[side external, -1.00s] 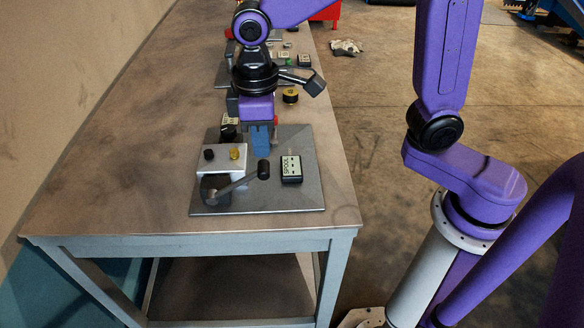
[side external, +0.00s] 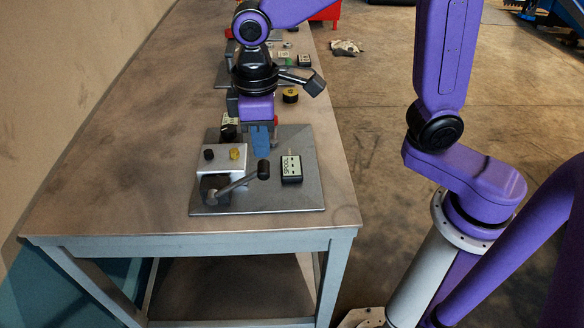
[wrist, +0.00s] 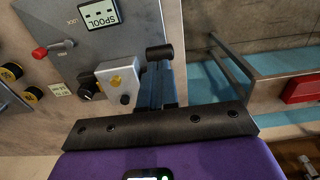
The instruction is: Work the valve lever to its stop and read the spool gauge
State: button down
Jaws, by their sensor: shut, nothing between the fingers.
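The valve lever (side external: 236,182) is a grey bar with a black cylindrical knob, slanting up to the right from the valve block (side external: 222,160) on a grey plate (side external: 307,198). The knob also shows in the wrist view (wrist: 159,52). The spool gauge (side external: 291,169) is a small black box with a pale face, right of the lever; its face shows in the wrist view (wrist: 100,13) with small dark marks I cannot read. My gripper (side external: 261,148) is shut and empty, pointing down behind the knob in the side view. I cannot tell whether its fingers touch the lever.
A red-handled lever (wrist: 42,52) stands near a LOCK marking in the wrist view. A yellow-topped black cylinder (side external: 290,95) sits farther back on the table. The table's near front (side external: 120,215) is bare. The table's right edge lies close to the plate.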

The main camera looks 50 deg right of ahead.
aim_at(268, 167)
jog(key=shift+f, duration=0.1)
jog(key=shift+f, duration=1.3)
jog(key=shift+s+d+f, duration=0.25)
jog(key=shift+s+f, duration=0.05)
jog(key=shift+f, duration=0.25)
jog(key=shift+s+d+f, duration=0.25)
jog(key=shift+f, duration=0.5)
jog(key=shift+s+d+f, duration=0.2)
jog(key=shift+f, duration=0.3)
